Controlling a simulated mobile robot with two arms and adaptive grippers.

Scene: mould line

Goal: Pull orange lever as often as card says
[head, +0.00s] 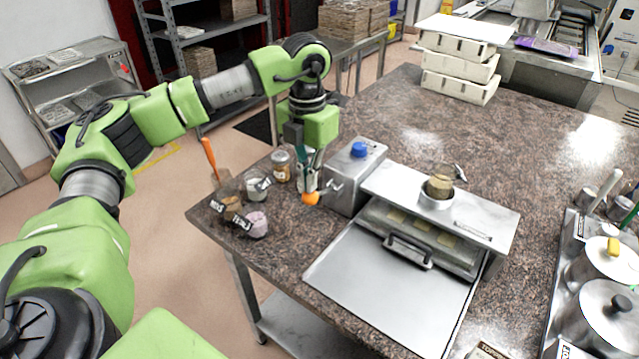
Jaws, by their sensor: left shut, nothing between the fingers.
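The orange lever knob (310,199) sits low at the left side of a grey metal box (356,180) with a blue button on top. My left gripper (307,183) points down just above and behind the knob. Its fingers are shut with nothing between them; I cannot tell whether they touch the knob. Several small dark tags with white lettering stand by the jars, one of them a tag (242,221) at the table's left edge; I cannot read a pull count on any. My right gripper is not in view.
A press-like machine with a metal tray (385,290) stands right of the box. Jars (281,168) and small bowls crowd the left table edge (205,222). White stacked boxes (460,75) stand at the back. Lidded pots (608,310) are at the right. The back middle of the table is clear.

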